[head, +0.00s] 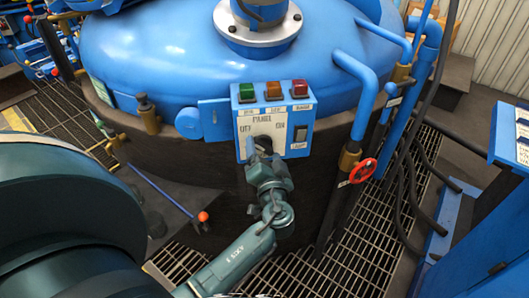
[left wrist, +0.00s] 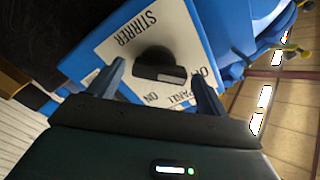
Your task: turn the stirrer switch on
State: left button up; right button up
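The stirrer switch is a black knob (left wrist: 160,66) on a white plate (left wrist: 120,45) lettered STIRRER in the left wrist view. The plate sits on the front of a blue control box (head: 244,97), which also has OFF and ON markings. My left gripper (head: 262,155) is in front of the knob in the head view and hides much of it. In the left wrist view its two fingers (left wrist: 158,74) are apart, with the knob between and beyond them. I cannot tell whether they touch it, or which way the knob points. My right gripper is not in view.
Green (head: 246,92), orange (head: 273,90) and red (head: 299,88) buttons top the box. A black rocker switch (head: 300,134) is right of the plate. A red valve wheel (head: 363,171) and blue pipes (head: 362,100) stand to the right.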

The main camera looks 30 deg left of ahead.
pick_arm(q)
jog(key=c, duration=0.8)
jog(key=shift+c, duration=0.2)
